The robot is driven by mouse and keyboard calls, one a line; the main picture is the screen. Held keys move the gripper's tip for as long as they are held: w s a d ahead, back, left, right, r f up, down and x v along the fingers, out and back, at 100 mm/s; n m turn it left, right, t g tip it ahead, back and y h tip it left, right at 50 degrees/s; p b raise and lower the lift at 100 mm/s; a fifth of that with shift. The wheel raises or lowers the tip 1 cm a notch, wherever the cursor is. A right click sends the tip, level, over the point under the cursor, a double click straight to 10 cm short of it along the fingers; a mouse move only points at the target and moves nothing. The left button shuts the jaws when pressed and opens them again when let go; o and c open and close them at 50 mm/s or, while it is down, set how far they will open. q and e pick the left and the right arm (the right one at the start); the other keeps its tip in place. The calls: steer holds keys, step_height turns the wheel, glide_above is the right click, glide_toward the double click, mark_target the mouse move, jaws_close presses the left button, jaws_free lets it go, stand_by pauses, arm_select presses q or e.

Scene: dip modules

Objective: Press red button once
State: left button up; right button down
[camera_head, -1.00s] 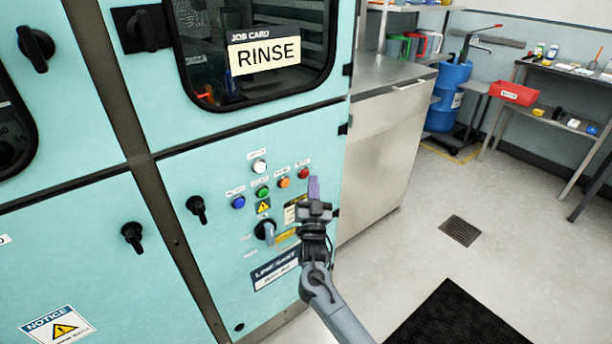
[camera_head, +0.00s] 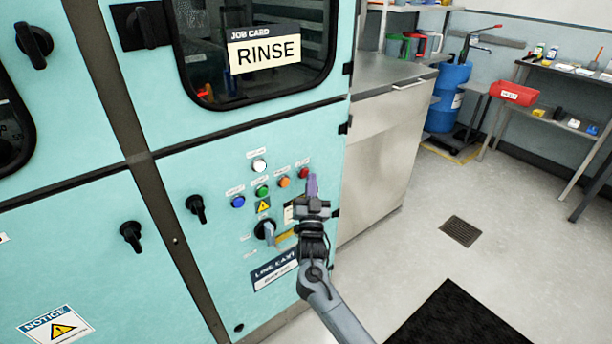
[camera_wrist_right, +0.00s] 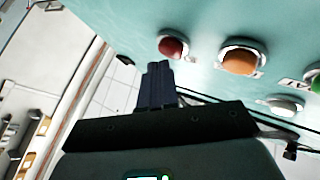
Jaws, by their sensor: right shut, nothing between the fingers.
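The red button (camera_head: 303,173) sits at the right end of a row of coloured buttons on the teal cabinet panel. It also shows in the right wrist view (camera_wrist_right: 173,47), just above and right of my fingertips. My right gripper (camera_head: 312,184) is shut and empty, its purple-tinted fingers pointing up just below and right of the red button. In the right wrist view the closed dark fingers (camera_wrist_right: 158,72) appear close to the red button. Whether they touch it I cannot tell. My left gripper is not in view.
An orange button (camera_head: 284,182), a green button (camera_head: 262,191), a blue button (camera_head: 238,201) and a white button (camera_head: 259,165) are close by. A rotary switch (camera_head: 265,230) is below. A steel counter (camera_head: 375,150) stands right of the cabinet; open floor lies beyond.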

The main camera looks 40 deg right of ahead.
steer(key=shift+w, duration=0.1)
stand_by(0.4)
steer(key=shift+w+f+b, duration=0.1)
steer(key=shift+w+b, duration=0.2)
steer(key=shift+b, duration=0.1)
steer(key=shift+s, duration=0.1)
stand_by(0.5)
steer(key=shift+s+p, duration=0.7)
steer(key=shift+p, duration=0.2)
